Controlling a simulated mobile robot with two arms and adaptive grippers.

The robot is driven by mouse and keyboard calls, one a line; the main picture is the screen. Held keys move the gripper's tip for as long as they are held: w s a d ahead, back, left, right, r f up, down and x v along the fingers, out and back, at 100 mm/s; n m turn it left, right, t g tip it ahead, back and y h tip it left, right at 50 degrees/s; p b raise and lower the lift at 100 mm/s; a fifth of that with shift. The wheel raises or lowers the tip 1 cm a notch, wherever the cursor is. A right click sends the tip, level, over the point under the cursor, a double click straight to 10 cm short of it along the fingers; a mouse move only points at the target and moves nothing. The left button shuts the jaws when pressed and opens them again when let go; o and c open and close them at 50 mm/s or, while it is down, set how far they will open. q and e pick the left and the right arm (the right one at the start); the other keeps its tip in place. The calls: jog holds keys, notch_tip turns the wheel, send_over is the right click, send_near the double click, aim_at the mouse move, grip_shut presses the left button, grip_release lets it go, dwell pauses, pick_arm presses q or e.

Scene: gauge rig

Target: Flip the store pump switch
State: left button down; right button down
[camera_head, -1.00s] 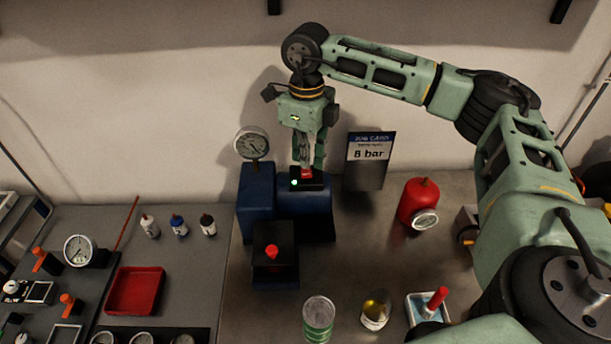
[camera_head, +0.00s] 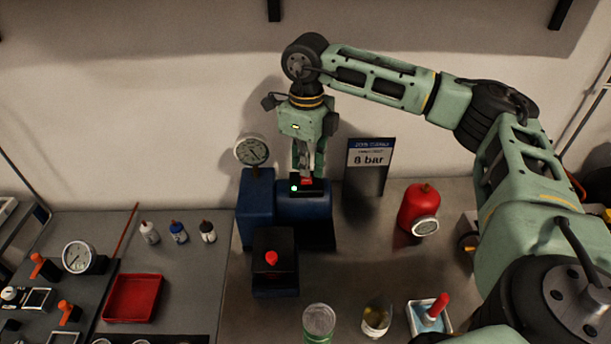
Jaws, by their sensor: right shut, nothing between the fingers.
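The pump switch is a small black box (camera_head: 313,191) with a red rocker (camera_head: 306,181) and a lit green lamp (camera_head: 294,188). It sits on top of a blue pump body (camera_head: 303,208) at the back of the bench. My right gripper (camera_head: 306,174) points down with its fingers shut and empty. Its fingertips are at the red rocker and partly cover it; I cannot tell whether they touch it. Which way the rocker is tilted is too small to tell. My left gripper is not in view.
A gauge (camera_head: 251,151) stands left of the switch, and an 8 bar sign (camera_head: 369,164) stands right. A black box with a red knob (camera_head: 271,258) is in front. A red canister (camera_head: 419,206) stands to the right. Small bottles (camera_head: 179,231) and a red tray (camera_head: 133,297) are left.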

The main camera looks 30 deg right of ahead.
aim_at(306, 180)
jog(key=shift+s+f+b, duration=0.1)
jog(key=shift+f+b, duration=0.85)
jog(key=shift+f, duration=0.3)
dwell(0.9)
jog(key=shift+r+p, duration=0.75)
jog(key=shift+r, duration=0.2)
jog(key=shift+r+p, duration=1.6)
jog(key=shift+r, duration=1)
